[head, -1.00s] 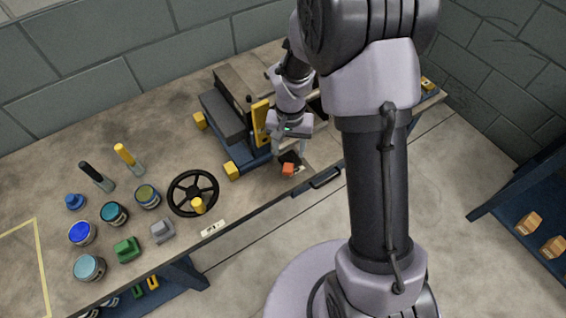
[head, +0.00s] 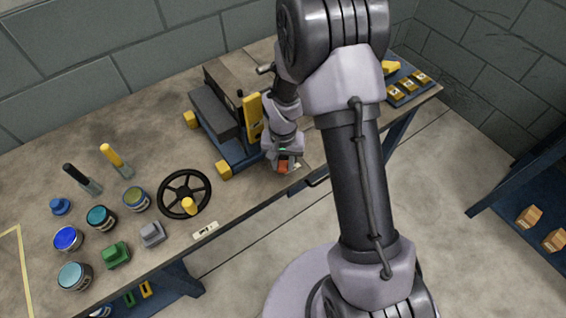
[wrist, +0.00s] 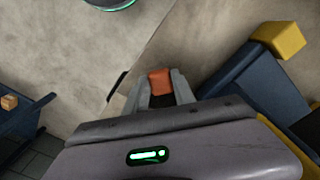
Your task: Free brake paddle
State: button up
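The brake paddle appears to be the orange block (head: 283,166) near the table's front edge, beside the blue-and-grey machine (head: 229,133). In the wrist view the orange block (wrist: 160,82) lies between my two grey fingers, with a dark part below it. My gripper (wrist: 160,88) is down at the block, one finger along each side, and no clear gap shows, so it looks shut on it. In the head view my gripper (head: 283,163) partly covers the block and what it is attached to.
A yellow upright plate (head: 252,117) and a yellow corner block (head: 224,170) stand close to my gripper. A black handwheel (head: 184,194) with a yellow knob lies to the left, with several jars beyond. A blue tray (head: 409,87) with yellow pieces is at right.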

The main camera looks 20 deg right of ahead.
grip_shut()
jog(key=shift+d, duration=0.1)
jog(key=n, duration=0.1)
jog(key=d+n+p, duration=0.1)
jog(key=n, duration=0.1)
jog(key=shift+s+d+n, duration=0.2)
jog(key=shift+d+n, duration=0.05)
jog(key=shift+n, duration=0.05)
jog(key=d+n+p, duration=0.1)
jog(key=n, duration=0.1)
jog(key=d+n+p, duration=0.1)
jog(key=n, duration=0.1)
jog(key=shift+w+n, duration=0.15)
jog(key=shift+n, duration=0.15)
jog(key=d+n, duration=0.1)
jog(key=n, duration=0.1)
jog(key=w+n+p, duration=0.1)
jog(key=n, duration=0.1)
jog(key=shift+d+p, duration=0.3)
jog(key=shift+d, duration=0.1)
jog(key=shift+w+d+n+p, duration=0.25)
jog(key=shift+w+n+p, duration=0.05)
jog(key=shift+n, duration=0.65)
jog(key=shift+w+d+n+p, duration=0.2)
jog(key=shift+w+n+p, duration=0.1)
jog(key=shift+n, duration=0.65)
